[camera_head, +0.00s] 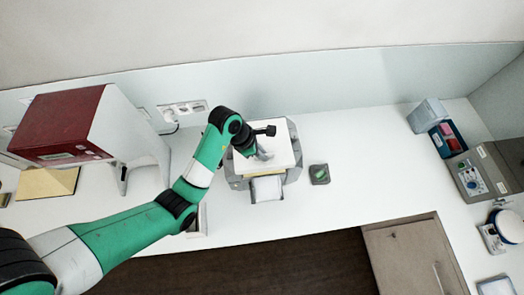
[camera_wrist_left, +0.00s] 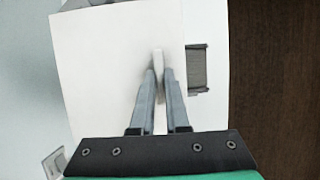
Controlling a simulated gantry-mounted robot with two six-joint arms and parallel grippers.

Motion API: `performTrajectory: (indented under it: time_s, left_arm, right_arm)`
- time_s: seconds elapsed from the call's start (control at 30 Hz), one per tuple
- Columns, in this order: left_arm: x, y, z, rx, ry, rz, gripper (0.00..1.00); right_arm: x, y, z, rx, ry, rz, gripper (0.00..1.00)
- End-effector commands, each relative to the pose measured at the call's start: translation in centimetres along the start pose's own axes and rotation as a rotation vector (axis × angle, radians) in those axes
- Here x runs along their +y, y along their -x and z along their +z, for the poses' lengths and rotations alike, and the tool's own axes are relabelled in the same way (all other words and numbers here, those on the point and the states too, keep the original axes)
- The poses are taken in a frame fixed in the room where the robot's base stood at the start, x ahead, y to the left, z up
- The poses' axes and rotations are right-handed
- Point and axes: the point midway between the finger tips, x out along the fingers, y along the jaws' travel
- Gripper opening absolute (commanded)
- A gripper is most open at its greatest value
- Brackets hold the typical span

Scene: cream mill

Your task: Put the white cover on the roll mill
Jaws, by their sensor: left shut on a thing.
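The roll mill (camera_head: 238,182) is a grey machine on the white bench, with a light tray at its front. The white cover (camera_head: 284,146) is a flat square panel lying over the top of the mill. It fills much of the left wrist view (camera_wrist_left: 105,70). My left gripper (camera_head: 263,155) reaches down onto the middle of the cover. In the left wrist view its two fingers (camera_wrist_left: 160,78) are shut on the cover's small upright handle (camera_wrist_left: 158,58). I cannot tell whether the cover rests on the mill or hovers just above it. My right gripper is out of view.
A small grey box with a green button (camera_head: 320,174) stands right of the mill. A red and white machine (camera_head: 75,120) stands at the left. Blue bins (camera_head: 447,142) and another device (camera_head: 480,172) are at the far right.

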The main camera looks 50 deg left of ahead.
Motion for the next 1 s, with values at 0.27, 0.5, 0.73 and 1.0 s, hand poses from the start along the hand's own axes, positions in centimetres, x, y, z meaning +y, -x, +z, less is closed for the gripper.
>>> performTrajectory:
  time_s: [0.27, 0.5, 0.73, 1.0]
  left_arm:
    - [0.01, 0.01, 0.02, -0.001, 0.0, 0.001, 0.0]
    - [0.0, -0.17, -0.07, 0.0, 0.0, 0.0, 0.0]
    - [0.0, -0.27, -0.11, 0.0, 0.0, 0.0, 0.33]
    - [0.0, -0.27, -0.11, 0.0, 0.0, 0.0, 0.48]
  right_arm:
    - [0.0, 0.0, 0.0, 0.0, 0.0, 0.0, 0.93]
    - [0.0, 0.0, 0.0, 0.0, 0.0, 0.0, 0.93]
    - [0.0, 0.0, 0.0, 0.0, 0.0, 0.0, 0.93]
    - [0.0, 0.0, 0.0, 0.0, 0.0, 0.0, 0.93]
